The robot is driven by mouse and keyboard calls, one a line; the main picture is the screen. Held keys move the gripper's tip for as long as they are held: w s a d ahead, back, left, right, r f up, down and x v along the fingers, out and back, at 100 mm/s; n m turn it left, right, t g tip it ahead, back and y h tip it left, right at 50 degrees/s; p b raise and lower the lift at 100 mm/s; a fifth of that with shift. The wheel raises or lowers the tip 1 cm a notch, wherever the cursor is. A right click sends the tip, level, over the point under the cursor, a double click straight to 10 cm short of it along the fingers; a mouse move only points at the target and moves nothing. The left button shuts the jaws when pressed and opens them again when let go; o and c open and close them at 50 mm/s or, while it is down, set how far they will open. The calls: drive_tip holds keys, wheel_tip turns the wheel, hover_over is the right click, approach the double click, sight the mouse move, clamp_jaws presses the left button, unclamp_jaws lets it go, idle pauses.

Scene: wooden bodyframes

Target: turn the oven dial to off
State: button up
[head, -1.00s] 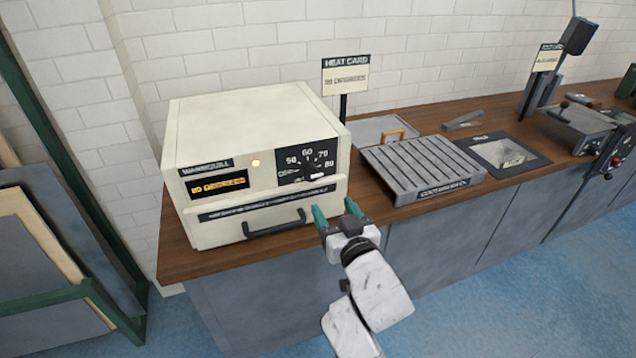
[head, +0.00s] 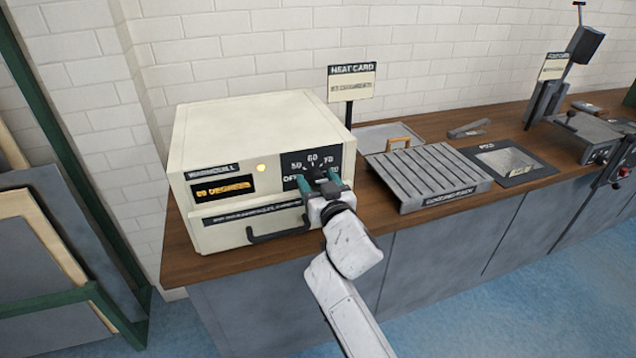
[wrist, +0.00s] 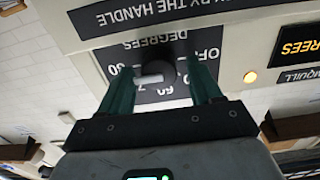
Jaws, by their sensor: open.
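The cream oven (head: 255,135) stands on the left end of the wooden counter. Its black dial panel (head: 297,163) has numbers and an OFF mark on its left side. The dial (wrist: 158,74) shows in the wrist view, which is upside down; its pale pointer lies sideways to the left there, towards the high-number side. My gripper (head: 318,181) is at the panel, jaws open, one green finger on each side of the dial. In the wrist view the gripper (wrist: 163,85) holds nothing; I cannot tell whether either finger touches the dial. The head view hides most of the dial.
The oven's dark handle (head: 278,230) sticks out below the panel. An amber lamp (head: 261,168) and a display (head: 223,187) are lit. A heat card (head: 351,82) stands behind. A slatted grey rack (head: 425,175) lies to the right. Free room lies in front of the counter.

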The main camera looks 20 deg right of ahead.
drive_tip(key=c, duration=1)
drive_tip(key=shift+c, duration=0.2)
